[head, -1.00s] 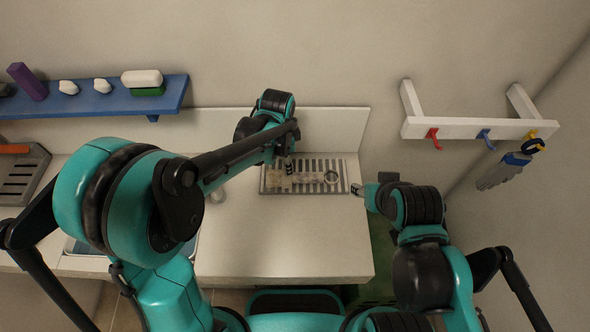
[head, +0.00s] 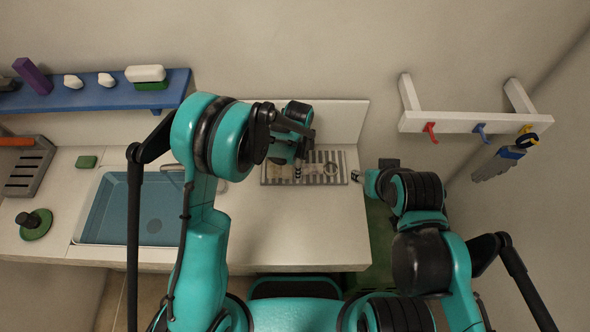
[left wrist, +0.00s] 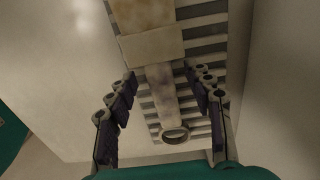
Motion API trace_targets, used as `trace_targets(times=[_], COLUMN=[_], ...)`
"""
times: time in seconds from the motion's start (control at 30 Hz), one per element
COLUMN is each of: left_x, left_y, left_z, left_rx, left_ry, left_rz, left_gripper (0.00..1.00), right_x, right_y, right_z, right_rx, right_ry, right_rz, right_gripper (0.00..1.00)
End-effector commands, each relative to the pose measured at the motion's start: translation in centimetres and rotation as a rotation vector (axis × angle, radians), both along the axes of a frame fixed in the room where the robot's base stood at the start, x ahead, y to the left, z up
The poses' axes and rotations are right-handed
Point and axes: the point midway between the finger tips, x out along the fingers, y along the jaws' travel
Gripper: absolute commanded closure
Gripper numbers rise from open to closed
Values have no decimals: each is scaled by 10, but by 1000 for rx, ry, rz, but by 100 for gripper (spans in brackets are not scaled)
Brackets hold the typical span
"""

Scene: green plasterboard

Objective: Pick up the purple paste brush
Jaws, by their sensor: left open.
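A pale beige brush-like tool (left wrist: 160,85) with a wide head and a dark ring at its handle end lies on a slatted rack (left wrist: 210,55); it looks beige, not purple. In the head view the tool (head: 313,170) is partly hidden by my left arm. My left gripper (left wrist: 163,95) is open, its fingers on either side of the tool's handle, and nothing is gripped. In the head view the left gripper (head: 298,174) is over the rack. My right gripper (head: 356,176) is right of the rack, its jaws too small to read.
A blue sink (head: 120,215) and clear counter (head: 285,235) lie in front. A purple block (head: 32,76) stands on the blue shelf (head: 100,97) at left. A back ledge (head: 340,120) rises behind the rack.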

Motion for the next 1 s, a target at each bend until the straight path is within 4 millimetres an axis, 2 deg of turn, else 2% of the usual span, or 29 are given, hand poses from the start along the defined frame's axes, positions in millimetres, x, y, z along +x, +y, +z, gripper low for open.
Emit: trace_targets(times=[0.1,0.3,0.37,0.5,0.83,1.0], left_x=[0,0,0,0,0,0], left_y=[0,0,0,0,0,0], left_z=[-8,-8,-8,-8,-7,2], left_rx=[0,0,0,0,0,0], left_ry=[0,0,0,0,0,0], left_rz=[0,0,0,1,1,1], left_gripper=[48,48,61,98,100,100], right_x=[0,0,0,0,0,0], right_y=[0,0,0,0,0,0], right_z=[-2,-1,-1,-1,-1,1], right_rx=[0,0,0,0,0,0], right_ry=[0,0,0,0,0,0], right_rz=[0,0,0,0,0,0], right_gripper=[54,54,54,54,54,54])
